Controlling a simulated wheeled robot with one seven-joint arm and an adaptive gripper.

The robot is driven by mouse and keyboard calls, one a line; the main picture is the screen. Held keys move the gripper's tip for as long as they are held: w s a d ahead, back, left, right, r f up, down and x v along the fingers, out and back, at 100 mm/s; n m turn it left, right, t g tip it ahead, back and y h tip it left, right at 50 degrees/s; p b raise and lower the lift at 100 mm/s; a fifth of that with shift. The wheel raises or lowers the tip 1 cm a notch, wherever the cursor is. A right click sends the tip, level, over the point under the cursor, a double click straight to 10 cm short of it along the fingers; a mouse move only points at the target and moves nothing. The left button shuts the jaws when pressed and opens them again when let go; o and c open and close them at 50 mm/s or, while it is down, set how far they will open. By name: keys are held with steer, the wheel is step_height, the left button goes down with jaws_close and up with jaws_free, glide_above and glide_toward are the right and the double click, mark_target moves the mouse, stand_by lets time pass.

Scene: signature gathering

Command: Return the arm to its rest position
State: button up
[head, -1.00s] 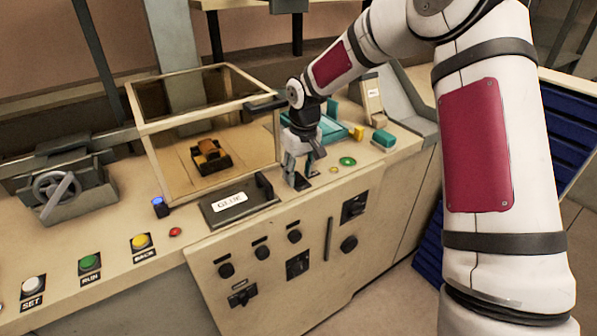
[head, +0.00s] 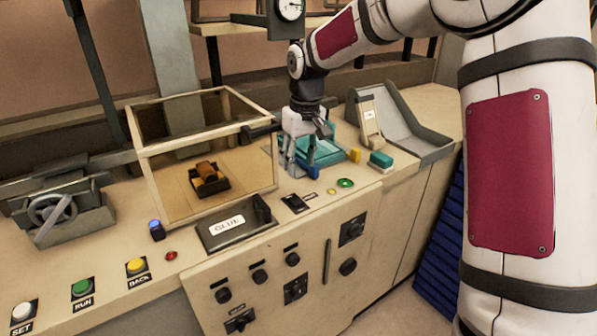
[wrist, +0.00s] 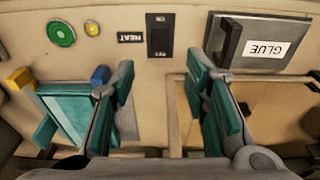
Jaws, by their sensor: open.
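My gripper (head: 302,172) is in front of me in the head view, over the counter between the framed box and the teal tray, pointing down. In the wrist view my gripper (wrist: 162,100) shows two teal-padded fingers spread wide apart with nothing between them. Beyond the fingertips is a dark switch plate (wrist: 160,36) beside a label reading HEAT. The arm is bent, its large white links filling the right of the head view.
A framed box (head: 145,178) with a small brown item (head: 208,178) inside stands left of my gripper. The GLUE panel (head: 236,226) has an upright handle. A teal tray (head: 325,152) and a grey chute (head: 412,128) lie right. A gauge (head: 290,12) hangs behind.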

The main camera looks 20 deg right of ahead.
steer(key=shift+r, duration=0.25)
